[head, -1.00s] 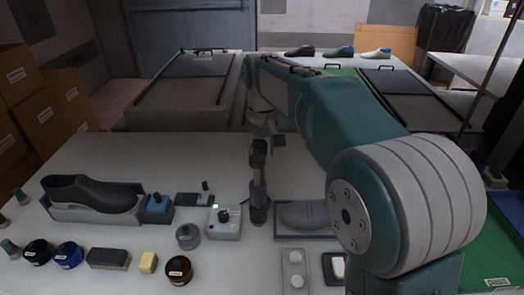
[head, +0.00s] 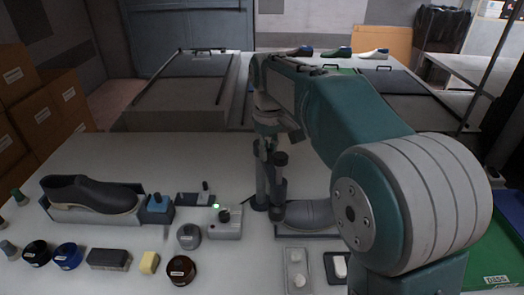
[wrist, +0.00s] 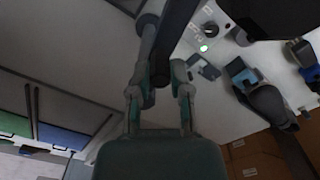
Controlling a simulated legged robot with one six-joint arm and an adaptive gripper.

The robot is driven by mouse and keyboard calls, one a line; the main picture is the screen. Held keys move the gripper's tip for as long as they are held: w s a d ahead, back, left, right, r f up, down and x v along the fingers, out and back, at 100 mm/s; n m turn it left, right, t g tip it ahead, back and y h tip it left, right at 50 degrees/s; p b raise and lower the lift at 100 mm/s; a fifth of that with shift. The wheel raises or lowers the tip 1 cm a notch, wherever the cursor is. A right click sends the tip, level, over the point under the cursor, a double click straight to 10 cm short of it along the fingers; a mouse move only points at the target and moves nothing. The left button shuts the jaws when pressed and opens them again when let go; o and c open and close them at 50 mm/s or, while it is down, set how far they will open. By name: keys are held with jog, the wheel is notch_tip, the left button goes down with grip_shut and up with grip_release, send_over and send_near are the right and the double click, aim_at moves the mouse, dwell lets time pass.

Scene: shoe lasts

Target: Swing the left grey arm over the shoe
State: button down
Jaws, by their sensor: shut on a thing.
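A grey shoe form (head: 308,213) lies on a low dark base right of centre, partly hidden by my arm. Beside its left end stand two slim grey upright parts with dark ends, one at the left (head: 261,180) and one at the right (head: 278,185). My gripper (head: 271,136) is at their upper ends. In the wrist view my gripper (wrist: 160,92) is shut on a dark grey bar, the grey arm (wrist: 148,72), which passes between its fingers. How the bar joins the uprights is unclear.
A dark shoe (head: 90,193) sits on a grey stand at the left. A control box (head: 225,223) with a green light is close left of the uprights. Jars, a brush (head: 108,259) and a yellow block (head: 149,263) line the front.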

jog(key=w+d+n, duration=0.3)
jog(key=d+n, duration=0.1)
jog(key=n, duration=0.5)
jog(key=shift+w+d+f, duration=0.2)
jog(key=shift+w+d, duration=0.15)
jog(key=shift+d, duration=0.05)
jog(key=shift+n, duration=0.3)
jog(key=c, duration=0.6)
grip_release()
jog(key=shift+w, duration=0.1)
jog(key=shift+r, duration=0.1)
